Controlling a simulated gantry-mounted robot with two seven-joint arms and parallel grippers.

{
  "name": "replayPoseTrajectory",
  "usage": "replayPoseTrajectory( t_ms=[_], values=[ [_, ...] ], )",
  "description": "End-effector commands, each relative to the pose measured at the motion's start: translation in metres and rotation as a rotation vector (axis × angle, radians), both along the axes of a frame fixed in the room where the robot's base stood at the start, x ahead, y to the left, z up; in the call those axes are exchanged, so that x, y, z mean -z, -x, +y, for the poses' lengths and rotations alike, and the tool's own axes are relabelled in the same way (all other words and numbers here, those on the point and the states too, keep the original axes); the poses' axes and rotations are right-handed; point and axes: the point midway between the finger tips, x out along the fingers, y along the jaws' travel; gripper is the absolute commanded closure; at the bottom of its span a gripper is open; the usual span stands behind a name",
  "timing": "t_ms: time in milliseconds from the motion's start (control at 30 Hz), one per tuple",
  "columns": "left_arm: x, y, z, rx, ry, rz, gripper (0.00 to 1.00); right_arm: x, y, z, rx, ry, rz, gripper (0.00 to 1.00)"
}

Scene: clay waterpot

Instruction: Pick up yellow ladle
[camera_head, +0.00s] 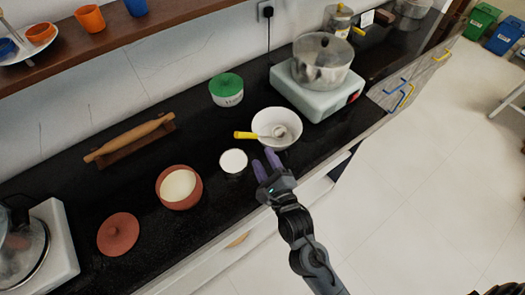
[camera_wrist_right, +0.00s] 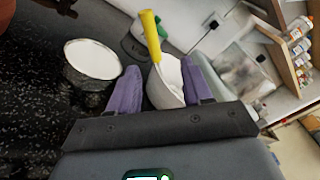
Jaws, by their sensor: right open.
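The yellow ladle (camera_head: 248,135) rests in a white bowl (camera_head: 270,142) on the black counter, its yellow handle sticking out over the bowl's left rim. In the right wrist view the yellow handle (camera_wrist_right: 152,36) rises above the white bowl (camera_wrist_right: 166,84). My right gripper (camera_head: 265,162) is open and empty, just in front of the bowl's near side. In the right wrist view its purple fingers (camera_wrist_right: 160,88) stand apart, with the bowl showing between and beyond them. Whether they touch the bowl cannot be told. My left gripper is not in view.
A cup of white stuff (camera_head: 234,162) stands close left of my right gripper. A clay pot (camera_head: 162,186) and its lid (camera_head: 118,234) are further left. A scale-like white stove (camera_head: 322,98) with a steel pot (camera_head: 322,60) is at the right. A green-lidded jar (camera_head: 226,90) stands behind.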

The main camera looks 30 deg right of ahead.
Motion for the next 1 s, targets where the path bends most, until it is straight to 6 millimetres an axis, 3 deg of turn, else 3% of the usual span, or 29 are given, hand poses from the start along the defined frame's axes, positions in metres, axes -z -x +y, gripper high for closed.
replayPoseTrajectory(
  t_ms=[33, 200, 633, 1000],
  values=[
    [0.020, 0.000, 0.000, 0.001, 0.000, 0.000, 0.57, 0.016, -0.002, 0.000, 0.002, -0.003, -0.008, 0.51],
    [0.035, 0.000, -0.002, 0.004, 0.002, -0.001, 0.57, 0.025, -0.006, 0.001, 0.003, -0.008, -0.019, 0.51],
    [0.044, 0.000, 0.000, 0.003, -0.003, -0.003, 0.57, 0.026, -0.052, -0.003, 0.004, -0.006, -0.023, 0.51],
    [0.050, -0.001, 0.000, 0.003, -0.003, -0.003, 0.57, 0.026, -0.075, -0.006, 0.003, -0.005, -0.023, 0.51]
  ],
)
